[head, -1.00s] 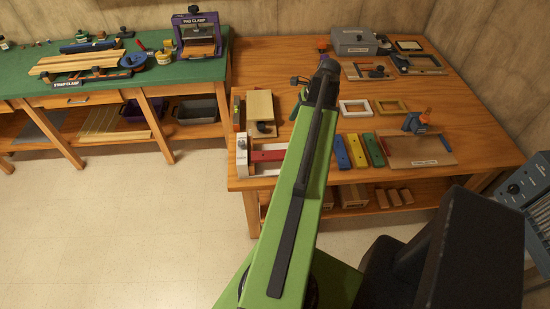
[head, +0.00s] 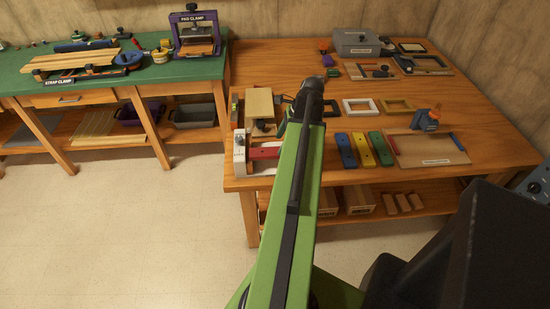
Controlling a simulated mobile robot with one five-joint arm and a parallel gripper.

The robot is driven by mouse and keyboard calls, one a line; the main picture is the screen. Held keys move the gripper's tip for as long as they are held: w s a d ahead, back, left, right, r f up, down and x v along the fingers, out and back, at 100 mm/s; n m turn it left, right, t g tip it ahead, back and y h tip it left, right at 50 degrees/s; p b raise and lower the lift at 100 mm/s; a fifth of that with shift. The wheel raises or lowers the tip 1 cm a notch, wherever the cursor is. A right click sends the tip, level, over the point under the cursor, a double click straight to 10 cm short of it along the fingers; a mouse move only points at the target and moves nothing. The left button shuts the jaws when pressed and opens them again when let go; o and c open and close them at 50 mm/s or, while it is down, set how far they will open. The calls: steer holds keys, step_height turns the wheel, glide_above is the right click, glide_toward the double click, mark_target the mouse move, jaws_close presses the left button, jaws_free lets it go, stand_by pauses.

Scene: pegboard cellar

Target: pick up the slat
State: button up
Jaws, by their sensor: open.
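Several flat coloured bars that could be the slat lie on the wooden bench (head: 300,176). A blue bar (head: 346,150), a yellow bar (head: 364,149) and a green bar (head: 381,148) lie side by side near the front edge. A red bar (head: 265,152) lies at the left, by a white upright block (head: 240,152); my green arm hides its right end. My gripper (head: 286,99) shows only in part beyond the arm's dark end, over the bench near a pale wooden block (head: 259,104). It is open and appears apart from the bars.
A shallow wooden tray (head: 426,150) with an orange-and-blue tool lies right of the bars. Small frames (head: 360,105) and a grey box (head: 363,43) stand behind. A green-topped bench (head: 150,78) stands left. Bare floor lies in front.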

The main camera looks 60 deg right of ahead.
mark_target(276, 151)
steer(key=b+x, duration=0.3)
steer(key=x, duration=0.1)
steer(key=shift+f+b, duration=0.35)
steer(key=shift+f, duration=0.1)
steer(key=shift+r, duration=0.2)
steer(key=shift+c, duration=0.4)
steer(key=c, duration=1.5)
